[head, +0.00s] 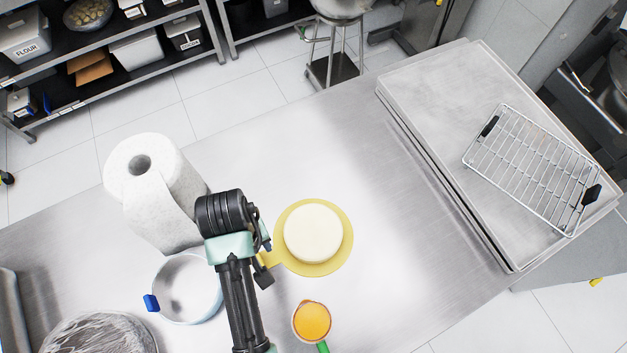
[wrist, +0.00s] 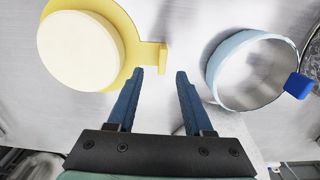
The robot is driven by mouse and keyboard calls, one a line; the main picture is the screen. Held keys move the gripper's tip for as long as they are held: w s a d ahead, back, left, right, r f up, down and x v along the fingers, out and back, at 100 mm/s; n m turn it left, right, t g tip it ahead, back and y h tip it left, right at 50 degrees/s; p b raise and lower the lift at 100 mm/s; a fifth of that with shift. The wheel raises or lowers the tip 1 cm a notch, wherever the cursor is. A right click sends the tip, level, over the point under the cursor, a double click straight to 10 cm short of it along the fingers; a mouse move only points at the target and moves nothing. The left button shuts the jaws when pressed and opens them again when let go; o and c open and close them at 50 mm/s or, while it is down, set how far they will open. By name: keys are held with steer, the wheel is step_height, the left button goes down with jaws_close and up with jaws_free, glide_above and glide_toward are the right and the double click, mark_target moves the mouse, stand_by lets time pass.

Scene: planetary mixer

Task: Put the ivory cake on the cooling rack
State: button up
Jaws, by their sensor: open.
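The ivory cake (head: 313,233) is a round, pale, flat-topped cake on a yellow round board (head: 341,258) with a short tab handle on the steel table. In the wrist view the cake (wrist: 79,50) and the yellow board (wrist: 128,30) are at the upper left. My gripper (wrist: 158,74) is open and empty, its blue fingers apart, with the board's tab close to the left fingertip. In the head view my gripper (head: 265,262) is just left of the board, partly hidden by my arm. The wire cooling rack (head: 532,165) with black end handles lies on stacked trays at the right.
A paper towel roll (head: 150,185), a pale blue pot (head: 187,288) with blue handles and a wrapped bowl (head: 98,335) stand left of my arm. A small cup of orange content (head: 312,321) is near the front. The stacked trays (head: 430,80) have raised rims. Table between cake and trays is clear.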

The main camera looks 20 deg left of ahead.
mark_target(258, 258)
steer(key=shift+s+a+f+p, duration=0.1)
steer(key=shift+f+p, duration=0.3)
steer(key=shift+f, duration=1.55)
steer(key=shift+s+a+f+p, duration=0.1)
steer(key=shift+f+p, duration=0.25)
steer(key=shift+f, duration=1.55)
steer(key=shift+c, duration=0.2)
jaws_close()
steer(key=shift+w+r, duration=0.1)
